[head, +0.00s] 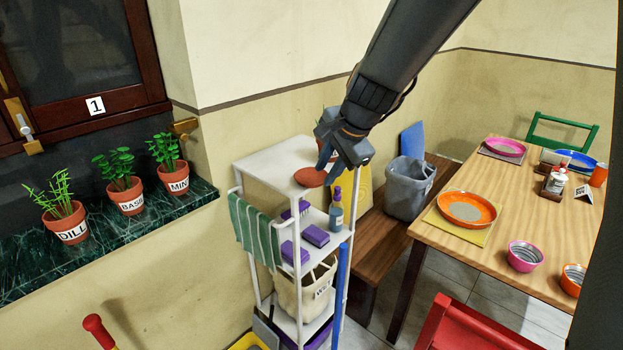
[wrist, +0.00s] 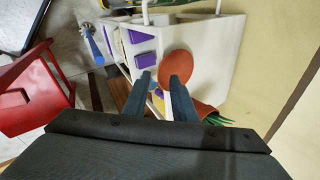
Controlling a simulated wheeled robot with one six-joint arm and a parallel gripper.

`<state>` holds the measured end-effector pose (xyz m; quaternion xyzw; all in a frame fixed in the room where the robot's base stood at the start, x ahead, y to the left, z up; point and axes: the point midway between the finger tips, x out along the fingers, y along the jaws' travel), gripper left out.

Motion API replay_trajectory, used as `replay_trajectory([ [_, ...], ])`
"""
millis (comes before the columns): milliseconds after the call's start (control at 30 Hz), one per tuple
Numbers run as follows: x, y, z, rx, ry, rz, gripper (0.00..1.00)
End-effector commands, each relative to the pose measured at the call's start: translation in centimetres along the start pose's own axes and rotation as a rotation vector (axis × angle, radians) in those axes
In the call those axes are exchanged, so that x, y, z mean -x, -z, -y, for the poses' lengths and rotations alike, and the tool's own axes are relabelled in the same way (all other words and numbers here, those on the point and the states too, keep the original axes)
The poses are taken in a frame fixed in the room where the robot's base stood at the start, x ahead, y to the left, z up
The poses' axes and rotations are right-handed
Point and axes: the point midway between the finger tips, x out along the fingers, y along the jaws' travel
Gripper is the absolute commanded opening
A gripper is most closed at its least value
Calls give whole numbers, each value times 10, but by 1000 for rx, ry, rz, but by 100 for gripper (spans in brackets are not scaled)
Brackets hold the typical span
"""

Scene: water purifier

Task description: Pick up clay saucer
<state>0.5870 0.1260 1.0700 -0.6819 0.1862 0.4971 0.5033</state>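The clay saucer (head: 310,177) is a round orange-brown dish lying on the top shelf of a white cart (head: 272,163). In the wrist view the saucer (wrist: 175,63) shows just past the tip of the right finger. My gripper (head: 337,163) hangs over the right side of the cart top, close to the saucer. In the wrist view my gripper (wrist: 160,75) is open, with a clear gap between its two fingers and nothing held.
A potted plant (wrist: 207,111) stands near the right finger, mostly hidden behind my gripper in the head view. The cart's lower shelves hold a spray bottle (head: 336,210), purple sponges (head: 315,235) and a bin (head: 305,288). A grey bin (head: 408,190) stands on a bench to the right.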

Motion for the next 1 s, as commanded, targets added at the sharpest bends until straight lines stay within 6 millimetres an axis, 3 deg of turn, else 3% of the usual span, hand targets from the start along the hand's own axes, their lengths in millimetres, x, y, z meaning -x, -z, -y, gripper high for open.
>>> replay_trajectory([
  [233,-32,-3,-1,0,-3,0,25],
  [567,-38,-3,-1,1,-2,-1,25],
  [733,-38,-3,-1,1,-2,-1,0],
  [1000,-38,-3,-1,2,-2,-1,0],
])
